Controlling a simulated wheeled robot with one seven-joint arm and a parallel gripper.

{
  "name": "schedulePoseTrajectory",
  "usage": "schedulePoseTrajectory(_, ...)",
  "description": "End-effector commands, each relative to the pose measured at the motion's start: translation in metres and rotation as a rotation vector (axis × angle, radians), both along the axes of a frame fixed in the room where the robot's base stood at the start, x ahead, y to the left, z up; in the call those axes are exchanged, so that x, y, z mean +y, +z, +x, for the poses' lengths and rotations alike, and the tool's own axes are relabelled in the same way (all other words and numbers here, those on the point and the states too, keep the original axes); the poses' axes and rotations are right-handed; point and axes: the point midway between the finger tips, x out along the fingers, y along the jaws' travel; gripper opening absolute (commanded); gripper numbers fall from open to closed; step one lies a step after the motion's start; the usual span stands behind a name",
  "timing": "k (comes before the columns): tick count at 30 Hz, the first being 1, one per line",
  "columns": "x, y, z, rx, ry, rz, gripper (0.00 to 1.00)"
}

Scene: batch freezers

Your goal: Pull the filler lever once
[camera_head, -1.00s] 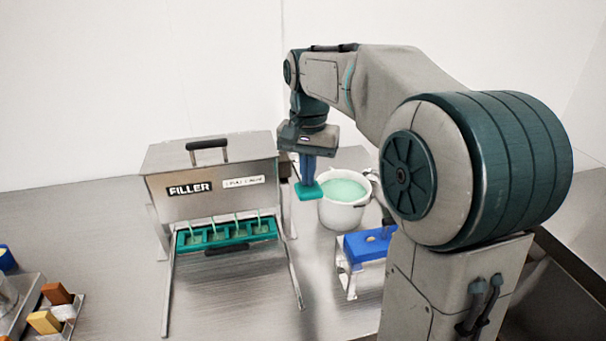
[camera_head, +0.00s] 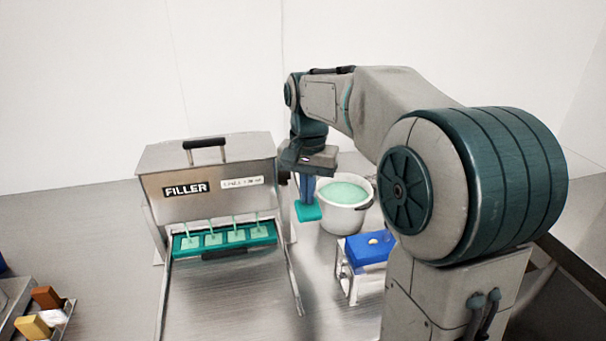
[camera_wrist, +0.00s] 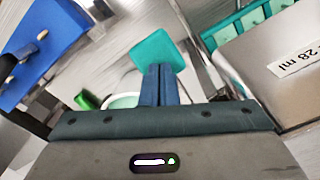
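The metal filler (camera_head: 205,205) stands left of my arm, with its label and top handle facing me. A teal pad (camera_head: 308,211), which looks like the end of the filler lever, is low at its right side. The pad also shows in the wrist view (camera_wrist: 155,45). My gripper (camera_head: 305,200) points down onto this pad, its blue fingers (camera_wrist: 160,85) together, tips at or touching it. The rest of the lever is hidden. Thin pale green streams run from the filler into a teal mould (camera_head: 178,252), whose cells look nearly full.
A white pot (camera_head: 345,217) of pale green mix stands close right of my gripper. A blue box (camera_head: 366,250) on a metal stand is in front of it. Brown and yellow blocks (camera_head: 40,312) lie at the lower left. The counter before the filler is clear.

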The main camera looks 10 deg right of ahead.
Motion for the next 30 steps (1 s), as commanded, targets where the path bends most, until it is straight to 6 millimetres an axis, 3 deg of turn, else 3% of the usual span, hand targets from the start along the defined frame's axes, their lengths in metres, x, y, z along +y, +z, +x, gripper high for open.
schedulePoseTrajectory(8, 0.000, 0.003, -0.001, 0.004, 0.000, 0.000, 0.00)
schedulePoseTrajectory(30, 0.000, 0.063, -0.001, 0.002, 0.000, 0.000, 0.00)
